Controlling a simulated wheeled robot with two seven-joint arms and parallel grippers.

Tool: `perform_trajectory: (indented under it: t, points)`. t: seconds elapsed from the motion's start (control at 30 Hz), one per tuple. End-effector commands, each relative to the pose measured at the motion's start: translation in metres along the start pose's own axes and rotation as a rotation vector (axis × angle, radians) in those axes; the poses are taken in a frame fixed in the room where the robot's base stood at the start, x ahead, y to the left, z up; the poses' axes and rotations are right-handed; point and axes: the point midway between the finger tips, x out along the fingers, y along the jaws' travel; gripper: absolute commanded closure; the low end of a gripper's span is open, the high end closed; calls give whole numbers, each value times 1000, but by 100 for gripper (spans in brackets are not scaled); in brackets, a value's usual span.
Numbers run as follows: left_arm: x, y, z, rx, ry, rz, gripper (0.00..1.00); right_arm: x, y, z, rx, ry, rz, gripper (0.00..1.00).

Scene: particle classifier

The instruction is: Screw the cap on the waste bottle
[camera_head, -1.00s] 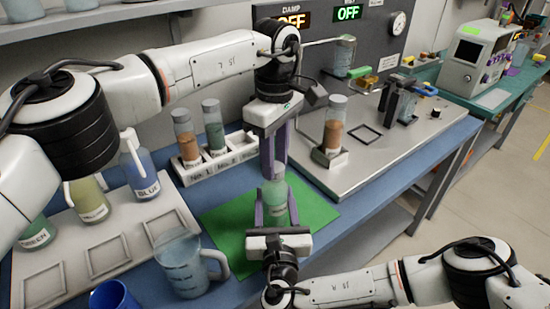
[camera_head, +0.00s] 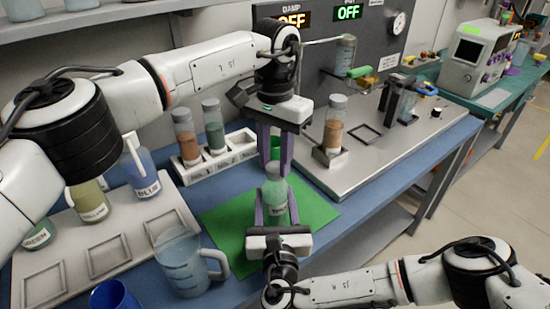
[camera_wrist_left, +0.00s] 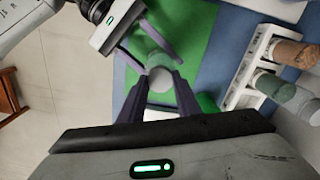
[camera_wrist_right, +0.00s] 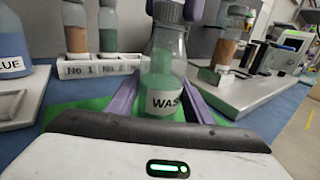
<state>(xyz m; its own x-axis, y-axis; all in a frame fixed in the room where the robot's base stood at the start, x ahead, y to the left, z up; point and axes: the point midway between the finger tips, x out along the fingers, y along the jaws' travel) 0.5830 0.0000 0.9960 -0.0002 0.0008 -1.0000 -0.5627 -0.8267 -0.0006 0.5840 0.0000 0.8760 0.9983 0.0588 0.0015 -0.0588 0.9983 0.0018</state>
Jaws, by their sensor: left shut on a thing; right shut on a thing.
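The waste bottle (camera_head: 275,198) stands upright over the green mat, clear with pale green contents and a label reading WAS in the right wrist view (camera_wrist_right: 163,85). My right gripper (camera_head: 276,208) is shut on the bottle's body from the near side. My left gripper (camera_head: 275,166) points down from above, its purple fingers shut around the cap at the bottle's top. The small whitish cap (camera_wrist_left: 160,79) shows between the left fingertips in the left wrist view. The fingers partly hide the cap and neck, so I cannot tell how far it is threaded.
A white rack (camera_head: 219,168) with two filled vials stands behind left. A measuring jug (camera_head: 183,265) and blue cup (camera_head: 113,297) are at the front left. Colored bottles stand on the left tray (camera_head: 64,250). A metal plate (camera_head: 390,150) with equipment is at the right.

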Motion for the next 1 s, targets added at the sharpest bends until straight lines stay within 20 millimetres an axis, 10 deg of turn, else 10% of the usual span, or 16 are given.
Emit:
perform_trajectory:
  t: [0.1,0.13,0.23,1.0]
  points:
    - [-1,0,0,-1,0,0,90,0,-1,-2,0,5,-2,100]
    - [-1,0,0,-2,0,0,67,0,-1,-2,0,5,-2,100]
    - [-1,0,0,-2,0,0,51,0,-1,-2,0,4,-2,100]
    - [-45,0,0,-4,0,0,51,0,-1,-2,-1,4,-1,100]
